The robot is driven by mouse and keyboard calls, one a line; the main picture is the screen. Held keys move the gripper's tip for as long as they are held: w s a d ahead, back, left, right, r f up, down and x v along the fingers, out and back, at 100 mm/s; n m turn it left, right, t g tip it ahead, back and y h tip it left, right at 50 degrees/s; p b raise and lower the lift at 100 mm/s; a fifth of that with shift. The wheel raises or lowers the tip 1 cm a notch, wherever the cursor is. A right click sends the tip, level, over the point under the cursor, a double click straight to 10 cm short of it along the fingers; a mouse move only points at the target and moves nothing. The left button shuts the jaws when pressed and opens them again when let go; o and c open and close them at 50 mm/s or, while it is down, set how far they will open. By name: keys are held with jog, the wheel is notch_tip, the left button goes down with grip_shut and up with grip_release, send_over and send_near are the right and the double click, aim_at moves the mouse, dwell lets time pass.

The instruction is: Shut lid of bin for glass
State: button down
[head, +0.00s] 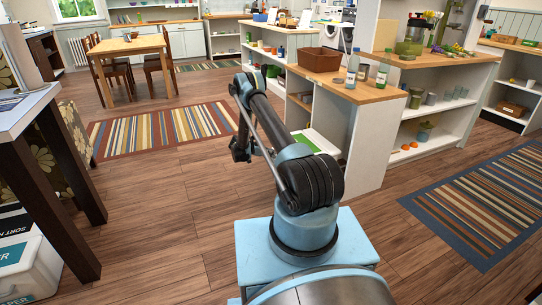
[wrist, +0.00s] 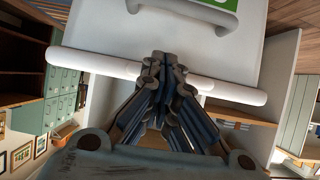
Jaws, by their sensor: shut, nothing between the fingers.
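A white panel with a green label, part of a bin, shows just right of my arm in the head view (head: 322,143). Its lower part is hidden behind my arm. In the wrist view the white panel (wrist: 100,30) fills the top, with a green label and a raised grip at its upper edge. A white rounded bar (wrist: 92,63) runs across below the panel. My gripper (wrist: 163,58) is shut and empty, its fingertips over the bar's middle; I cannot tell whether they touch it. In the head view my gripper (head: 240,152) hangs left of the panel. The lid's angle is unclear.
A wooden-topped shelf unit (head: 365,150) stands close right of the panel, with bottles (head: 352,72) and a brown basket (head: 319,58) on top. A white bin lettered PAPER (head: 30,268) is at lower left, by a dark-legged table (head: 62,175). Wooden floor lies clear between.

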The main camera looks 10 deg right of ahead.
dwell(0.3)
jog(key=v, duration=1.1)
jog(key=s+d+r+n+y, duration=0.1)
jog(key=s+d+r+n, duration=0.15)
jog(key=r, duration=0.85)
jog(key=s+d+r+n+y, duration=0.1)
jog(key=s+r+n+y, duration=0.15)
jog(key=r, duration=0.75)
jog(key=s+d+r+n+g+y, duration=0.1)
jog(key=s+d+r+n+y, duration=0.2)
jog(key=s+r, duration=1.25)
jog(key=s+d+r+n+y, duration=0.1)
jog(key=s+r+n, duration=0.1)
jog(key=s, duration=0.8)
jog(key=s+d+r+n+y, duration=0.1)
jog(key=s, duration=0.9)
jog(key=s+a+f+n+y, duration=0.1)
jog(key=s+f, duration=0.3)
jog(key=s, duration=0.6)
jog(key=s+a+f+n+y, duration=0.2)
jog(key=s+f+n, duration=0.1)
jog(key=s, duration=0.7)
jog(key=shift+a+f, duration=0.3)
jog(key=shift+f, duration=0.25)
